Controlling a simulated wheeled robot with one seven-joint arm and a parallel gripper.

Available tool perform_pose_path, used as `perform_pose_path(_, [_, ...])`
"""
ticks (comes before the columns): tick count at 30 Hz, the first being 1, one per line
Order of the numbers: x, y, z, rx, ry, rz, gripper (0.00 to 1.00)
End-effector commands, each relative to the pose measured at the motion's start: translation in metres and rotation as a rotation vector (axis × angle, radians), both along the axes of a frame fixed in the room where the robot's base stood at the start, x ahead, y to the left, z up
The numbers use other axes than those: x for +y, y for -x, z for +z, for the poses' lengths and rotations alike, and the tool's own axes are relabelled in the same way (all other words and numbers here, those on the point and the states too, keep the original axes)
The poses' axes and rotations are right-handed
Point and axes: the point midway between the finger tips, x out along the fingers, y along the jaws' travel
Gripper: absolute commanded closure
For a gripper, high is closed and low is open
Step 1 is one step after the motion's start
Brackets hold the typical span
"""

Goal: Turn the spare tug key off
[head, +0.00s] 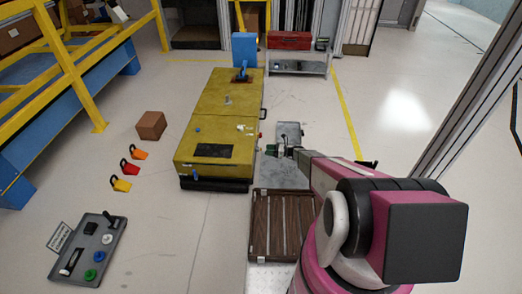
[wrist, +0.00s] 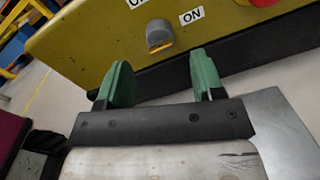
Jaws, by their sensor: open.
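The key (wrist: 160,36), a grey knob with a yellow lower edge, sticks out of the yellow tug's side (wrist: 95,42) in the wrist view. An ON label (wrist: 191,16) is at its right; another label (wrist: 138,3), cut off by the picture's top, is above left. I cannot tell which label the key is turned to. My gripper (wrist: 162,75) has its two green fingers open, one to either side and short of the key, with nothing between them. In the head view my gripper (head: 274,150) is beside the right side of the yellow tug (head: 222,120); the key is not visible there.
A red part (wrist: 262,2) is cut off at the wrist view's top right. A grey control panel (head: 88,247), padlocks (head: 130,168) and a brown box (head: 151,125) lie on open floor at left.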

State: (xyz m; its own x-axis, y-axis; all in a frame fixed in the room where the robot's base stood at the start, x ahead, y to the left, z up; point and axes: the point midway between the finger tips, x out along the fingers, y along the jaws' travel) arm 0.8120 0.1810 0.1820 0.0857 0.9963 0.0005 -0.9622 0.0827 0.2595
Motion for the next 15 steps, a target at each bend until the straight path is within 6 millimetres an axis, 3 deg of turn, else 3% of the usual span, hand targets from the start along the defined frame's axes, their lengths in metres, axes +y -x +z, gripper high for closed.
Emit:
perform_pose_path(6, [0.036,-0.003,0.000,-0.001,0.001,0.001,0.39])
perform_pose_path(15, [0.054,-0.005,0.000,-0.001,0.000,0.001,0.39])
